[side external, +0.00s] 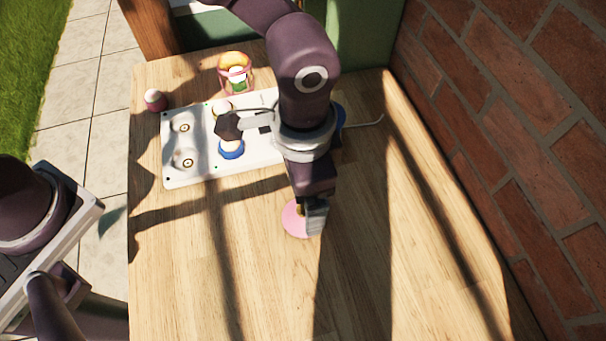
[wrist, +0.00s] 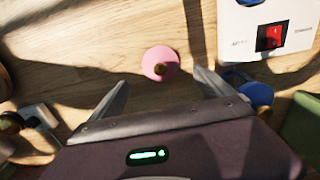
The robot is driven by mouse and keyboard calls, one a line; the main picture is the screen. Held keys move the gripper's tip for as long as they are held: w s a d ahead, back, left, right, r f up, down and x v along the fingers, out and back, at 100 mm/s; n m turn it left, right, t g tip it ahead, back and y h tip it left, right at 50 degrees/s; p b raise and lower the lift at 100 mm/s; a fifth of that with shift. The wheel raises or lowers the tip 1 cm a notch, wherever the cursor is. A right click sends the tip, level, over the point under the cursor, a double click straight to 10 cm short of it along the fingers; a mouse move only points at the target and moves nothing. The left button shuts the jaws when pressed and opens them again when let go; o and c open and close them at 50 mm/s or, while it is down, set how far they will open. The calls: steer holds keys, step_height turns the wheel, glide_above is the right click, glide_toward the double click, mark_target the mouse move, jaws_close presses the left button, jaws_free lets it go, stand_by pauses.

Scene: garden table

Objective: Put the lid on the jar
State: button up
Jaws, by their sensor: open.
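The pink round lid (side external: 294,219) lies flat on the wooden table, with a small brown knob on top. It also shows in the wrist view (wrist: 160,64), between and just beyond my fingertips. My gripper (side external: 316,222) points down beside the lid and partly hides it in the side view. Its two fingers are spread and empty in the wrist view (wrist: 160,82). The likely jar (side external: 237,84) is a clear, pinkish container with orange and green contents. It stands at the back of the table, behind the white panel.
A white panel (side external: 180,158) with round recesses, a blue-ringed piece (side external: 231,149) and a dark item lies mid-table, partly behind my arm. A red switch (wrist: 270,37) shows on it. A small pink-and-white object (side external: 155,99) stands back left. A brick wall (side external: 510,130) borders the right. The front table is clear.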

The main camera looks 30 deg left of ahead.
mark_target(303, 209)
steer(key=w+a+r+n+t+h, duration=0.1)
steer(key=a+r+n+t, duration=0.15)
steer(key=a+r, duration=1.2)
steer(key=s+a+r+n+t, duration=0.1)
steer(key=s+a+r+n, duration=0.3)
steer(key=a, duration=0.4)
steer(key=shift+v, duration=1.15)
steer(key=s+a, duration=0.1)
steer(key=s, duration=0.1)
steer(key=s+a+n+t, duration=0.1)
steer(key=s+a, duration=0.1)
steer(key=s+a+f+n+t+y, duration=0.1)
steer(key=s+a, duration=0.1)
steer(key=shift+n, duration=0.25)
